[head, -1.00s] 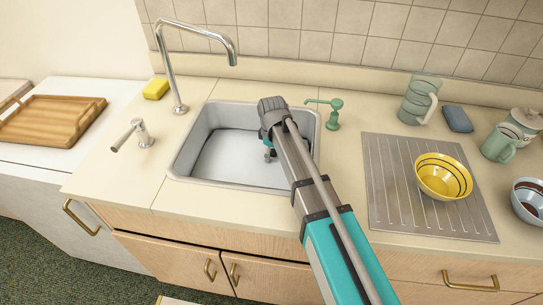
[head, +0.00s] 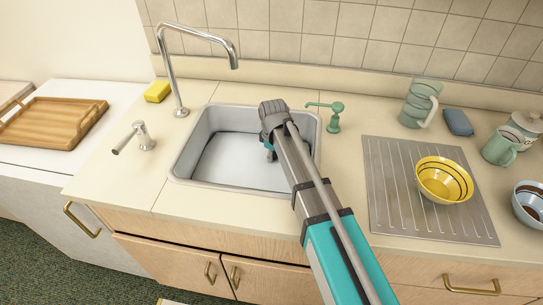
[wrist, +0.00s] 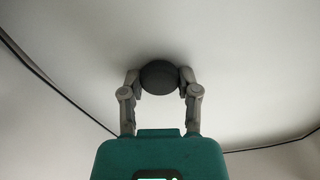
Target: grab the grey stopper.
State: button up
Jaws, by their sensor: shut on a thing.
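The grey stopper (wrist: 159,77) shows in the wrist view as a dark round piece between my two fingertips. My gripper (wrist: 160,82) is shut on it, one finger touching each side. Behind it is the pale inside of the sink (head: 235,160). In the head view my arm reaches over the sink's right part. It hides the stopper and most of my gripper there. I cannot tell how high the stopper is above the sink floor.
A tall tap (head: 172,70) and a lever handle (head: 140,135) stand left of the sink, and a green soap pump (head: 334,120) to its right. A yellow bowl (head: 443,180) sits on the ribbed drainer (head: 400,215). A yellow sponge (head: 157,92) lies by the tap.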

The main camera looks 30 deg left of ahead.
jog(key=shift+r, duration=0.15)
notch_tip(320, 180, up, 2)
jog(key=shift+p, duration=1.15)
jog(key=s+d+r+p, duration=0.6)
jog(key=s+r+p, duration=0.4)
jog(key=s, duration=0.2)
jog(key=shift+s+d+r+p, duration=0.2)
jog(key=shift+d+r+p, duration=0.05)
jog(key=shift+r+p, duration=0.1)
jog(key=shift+r, duration=0.1)
